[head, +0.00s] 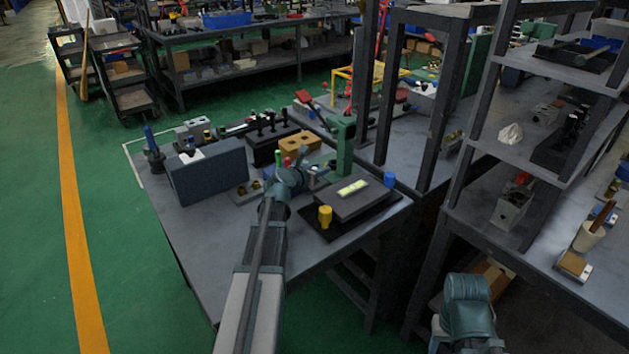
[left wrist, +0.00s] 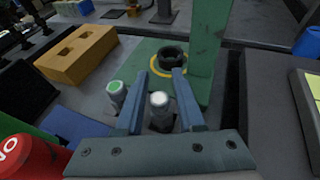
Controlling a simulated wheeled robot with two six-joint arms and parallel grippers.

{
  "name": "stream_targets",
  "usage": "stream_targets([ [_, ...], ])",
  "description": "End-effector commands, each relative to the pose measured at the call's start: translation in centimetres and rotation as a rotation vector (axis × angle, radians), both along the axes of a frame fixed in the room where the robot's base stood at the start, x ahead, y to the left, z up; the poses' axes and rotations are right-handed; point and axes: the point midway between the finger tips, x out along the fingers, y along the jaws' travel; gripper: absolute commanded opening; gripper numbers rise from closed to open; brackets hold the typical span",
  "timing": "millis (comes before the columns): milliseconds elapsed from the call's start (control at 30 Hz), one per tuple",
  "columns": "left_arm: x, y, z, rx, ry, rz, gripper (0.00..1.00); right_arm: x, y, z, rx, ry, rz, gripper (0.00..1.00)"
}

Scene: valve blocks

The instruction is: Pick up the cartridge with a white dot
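In the left wrist view, a cartridge with a white dot (left wrist: 160,101) on its top stands upright between the two blue fingers of my left gripper (left wrist: 158,84). The fingers are open, with a gap on each side of it. A cartridge with a green dot (left wrist: 115,88) stands just outside the left finger. In the head view, my left gripper (head: 303,163) is over the middle of the workbench and hides the white-dot cartridge. Only my right arm's teal end shows at the bottom right; its fingers are not visible.
A green press (left wrist: 210,45) with a dark, yellow-ringed socket (left wrist: 170,57) stands just beyond the fingers. A tan block (left wrist: 78,54) with two holes is at left, a red cylinder (left wrist: 28,158) at lower left.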

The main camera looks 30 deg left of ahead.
Motion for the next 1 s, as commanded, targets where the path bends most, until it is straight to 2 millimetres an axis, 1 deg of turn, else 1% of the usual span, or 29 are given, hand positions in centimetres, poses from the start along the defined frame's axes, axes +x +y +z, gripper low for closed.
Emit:
stream_targets([
  [100,-0.1,0.0,0.1,0.0,0.0,0.0,0.38,0.0,0.0,0.1,0.0,0.0,0.0,0.52],
  [133,-0.1,0.0,0.1,0.0,0.0,0.001,0.36,0.0,0.0,0.1,0.0,0.0,0.0,0.52],
  [333,-0.1,0.0,0.1,-0.001,0.0,0.001,0.0,0.0,0.0,0.1,0.0,0.0,0.0,0.52],
  [767,-0.1,0.0,0.1,-0.001,0.0,0.001,0.0,0.0,0.0,0.1,0.0,0.0,0.0,0.52],
  [867,-0.1,0.0,0.4,-0.001,0.0,0.001,0.0,0.0,0.0,0.4,0.0,0.0,0.0,0.52],
  [1000,-0.2,0.1,1.3,-0.001,-0.001,-0.001,0.0,0.0,0.0,1.3,0.0,0.0,0.0,0.52],
])
